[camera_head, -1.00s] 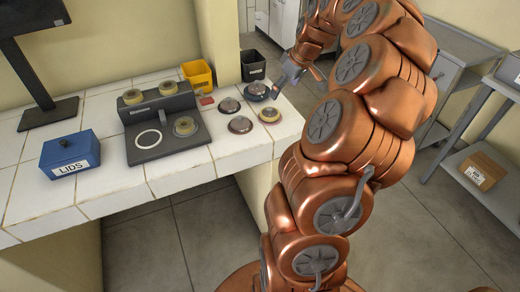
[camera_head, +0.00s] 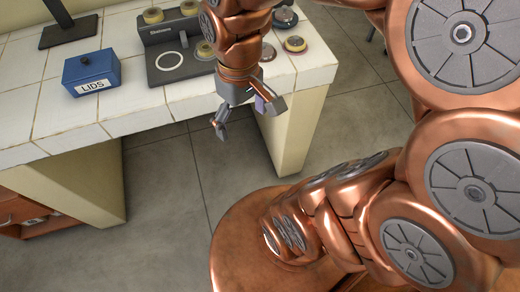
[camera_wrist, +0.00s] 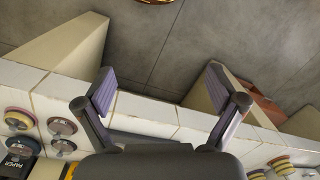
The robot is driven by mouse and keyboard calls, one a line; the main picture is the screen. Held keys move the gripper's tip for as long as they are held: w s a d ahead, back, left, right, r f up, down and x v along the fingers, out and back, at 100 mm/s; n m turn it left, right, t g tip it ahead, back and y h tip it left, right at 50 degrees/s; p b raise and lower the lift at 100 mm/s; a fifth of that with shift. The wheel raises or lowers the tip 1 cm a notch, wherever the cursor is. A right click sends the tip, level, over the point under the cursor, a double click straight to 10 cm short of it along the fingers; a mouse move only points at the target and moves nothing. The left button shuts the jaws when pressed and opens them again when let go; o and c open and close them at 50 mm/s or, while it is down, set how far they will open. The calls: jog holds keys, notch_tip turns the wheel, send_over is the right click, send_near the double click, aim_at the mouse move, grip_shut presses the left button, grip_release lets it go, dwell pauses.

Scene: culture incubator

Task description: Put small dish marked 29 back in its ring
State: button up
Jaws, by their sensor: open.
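My gripper (camera_head: 245,118) is open and empty, hanging in front of the counter's front edge above the floor. In the wrist view its two fingers (camera_wrist: 160,88) are spread with nothing between them. A dark grey holder (camera_head: 180,72) on the counter has an empty white ring (camera_head: 168,60). A small tan dish (camera_head: 205,50) sits beside that ring, partly hidden by my arm. Another tan dish (camera_head: 295,43) lies at the counter's right end. No number is legible on any dish.
A blue LIDS box (camera_head: 91,73) stands left of the holder, near a black monitor stand (camera_head: 68,30). A round metal-topped dish (camera_head: 285,18) is at the right end. Floor before the counter (camera_head: 165,185) is clear.

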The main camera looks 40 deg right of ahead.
jog(key=s+a+f+m+g, duration=0.1)
jog(key=s+f, duration=0.1)
jog(key=s, duration=0.5)
jog(key=shift+s+h, duration=0.3)
jog(key=shift+s, duration=0.05)
jog(key=shift+a, duration=0.1)
